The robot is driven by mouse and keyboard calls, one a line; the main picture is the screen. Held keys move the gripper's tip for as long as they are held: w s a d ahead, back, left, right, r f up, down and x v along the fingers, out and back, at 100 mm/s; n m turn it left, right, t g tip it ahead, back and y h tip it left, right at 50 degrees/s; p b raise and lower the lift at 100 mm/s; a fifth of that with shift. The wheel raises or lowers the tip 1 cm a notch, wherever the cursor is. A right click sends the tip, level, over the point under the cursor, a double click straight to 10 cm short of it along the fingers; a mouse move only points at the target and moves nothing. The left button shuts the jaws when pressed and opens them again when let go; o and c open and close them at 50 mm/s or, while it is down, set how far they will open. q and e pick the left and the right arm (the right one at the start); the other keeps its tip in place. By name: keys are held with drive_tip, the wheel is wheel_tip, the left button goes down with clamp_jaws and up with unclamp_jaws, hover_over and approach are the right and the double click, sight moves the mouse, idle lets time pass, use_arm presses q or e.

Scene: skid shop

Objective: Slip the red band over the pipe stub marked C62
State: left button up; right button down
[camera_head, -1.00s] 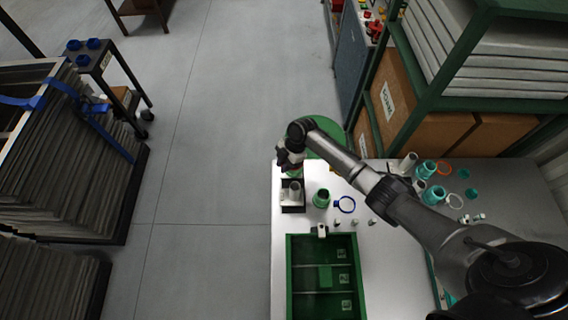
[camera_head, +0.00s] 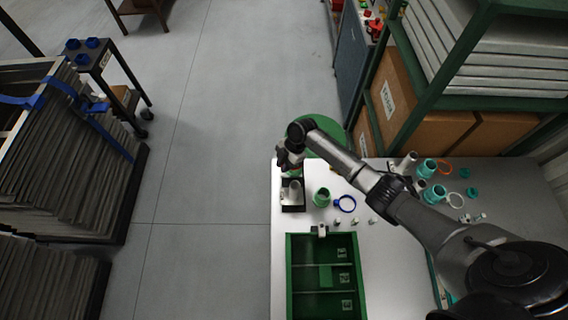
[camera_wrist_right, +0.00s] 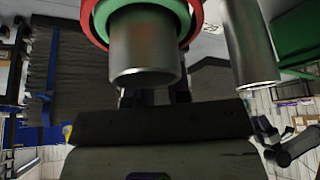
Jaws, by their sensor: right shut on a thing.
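In the right wrist view the red band (camera_wrist_right: 197,22) shows as a ring with a green ring (camera_wrist_right: 101,22) just inside it. A grey metal pipe stub (camera_wrist_right: 145,52) stands in front of their middle; I cannot tell whether the band encircles it. A second, bare stub (camera_wrist_right: 252,50) is to its right. My right gripper (camera_head: 289,166) is at the far left end of the table, above a dark holder (camera_head: 293,209) with a pale stub. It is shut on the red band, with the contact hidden. No C62 mark is readable. My left gripper is out of view.
A green compartment tray (camera_head: 291,275) lies nearer on the white table (camera_head: 390,275). A green coupling (camera_head: 321,197), blue ring (camera_head: 338,203) and small fittings stand beside the holder. More couplings and rings lie at right, beyond my arm. A green shelf (camera_head: 425,105) rises behind.

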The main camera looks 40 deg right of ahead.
idle(0.3)
drive_tip(key=shift+f+b, duration=0.3)
drive_tip(key=shift+f, duration=0.05)
drive_tip(key=c, duration=1)
unclamp_jaws()
drive_tip(key=o, duration=0.4)
drive_tip(key=shift+r, duration=0.2)
drive_tip(key=shift+r+p, duration=1.55)
wheel_tip(320, 180, up, 5)
drive_tip(key=p, duration=0.4)
wheel_tip(320, 180, up, 3)
drive_tip(key=p, duration=0.2)
drive_tip(key=shift+f+p, duration=0.2)
drive_tip(key=shift+p, duration=0.1)
